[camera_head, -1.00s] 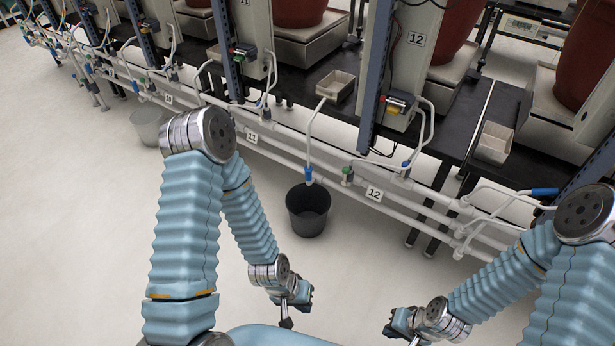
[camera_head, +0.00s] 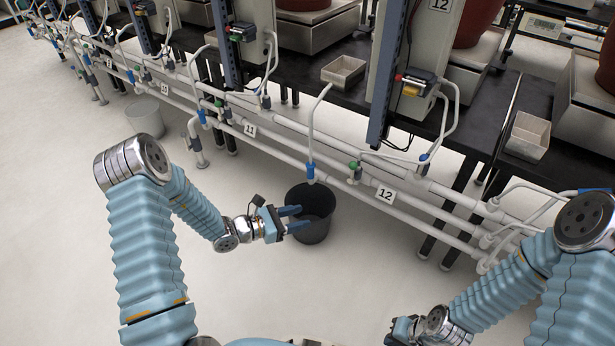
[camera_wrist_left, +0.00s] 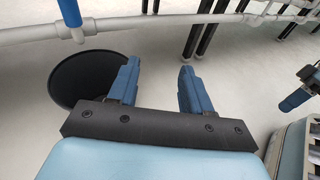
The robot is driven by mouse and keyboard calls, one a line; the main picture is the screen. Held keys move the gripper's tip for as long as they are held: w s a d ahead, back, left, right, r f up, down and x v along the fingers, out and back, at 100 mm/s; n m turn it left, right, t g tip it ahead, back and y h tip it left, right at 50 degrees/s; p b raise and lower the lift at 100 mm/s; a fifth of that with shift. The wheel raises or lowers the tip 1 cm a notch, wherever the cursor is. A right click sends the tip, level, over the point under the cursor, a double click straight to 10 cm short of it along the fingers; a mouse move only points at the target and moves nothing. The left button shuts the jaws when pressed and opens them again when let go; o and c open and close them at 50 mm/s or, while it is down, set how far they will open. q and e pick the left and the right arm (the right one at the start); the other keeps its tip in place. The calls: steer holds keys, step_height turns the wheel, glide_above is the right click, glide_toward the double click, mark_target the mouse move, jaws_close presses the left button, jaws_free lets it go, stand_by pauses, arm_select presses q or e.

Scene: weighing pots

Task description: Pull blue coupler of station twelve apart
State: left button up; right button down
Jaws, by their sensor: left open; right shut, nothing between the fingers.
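The blue coupler (camera_head: 310,171) of station twelve sits upright at the lower end of a white hose, where it meets the white pipe left of the "12" tag (camera_head: 385,194). It looks joined. In the left wrist view a blue coupler (camera_wrist_left: 69,14) shows at the upper left. My left gripper (camera_head: 303,218) is open and empty, below the coupler and apart from it, its fingers overlapping the black bucket in the head view. Its two fingers also show in the wrist view (camera_wrist_left: 160,66). My right gripper (camera_head: 398,328) is low at the bottom edge, partly cut off, away from the pipes.
The black bucket (camera_head: 322,236) stands on the floor under the coupler. A green-topped valve (camera_head: 354,167) is right of the coupler. White pipes run along the black bench (camera_head: 478,121), with station eleven's tag (camera_head: 250,130) to the left.

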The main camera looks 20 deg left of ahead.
mark_target(308, 171)
arm_select(q)
steer(key=w+a+r+n+t+y, duration=0.2)
steer(key=w+a+n+t+y, duration=0.15)
steer(key=w+a+t, duration=0.35)
steer(key=w+d+b, duration=0.1)
steer(key=w+d, duration=0.1)
steer(key=w, duration=0.1)
steer(key=w+d+g+b, duration=0.1)
steer(key=w+d, duration=0.1)
steer(key=w, duration=0.2)
steer(key=w+d+g, duration=0.1)
steer(key=w+d, duration=0.1)
steer(key=w, duration=0.1)
steer(key=shift+w+d+r+h+b, duration=0.1)
steer(key=shift+w+r+h+b, duration=0.15)
steer(key=shift+h+b, duration=0.15)
arm_select(e)
steer(key=f, duration=0.2)
steer(key=w+f, duration=0.1)
steer(key=shift+f, duration=0.35)
arm_select(q)
jaws_close()
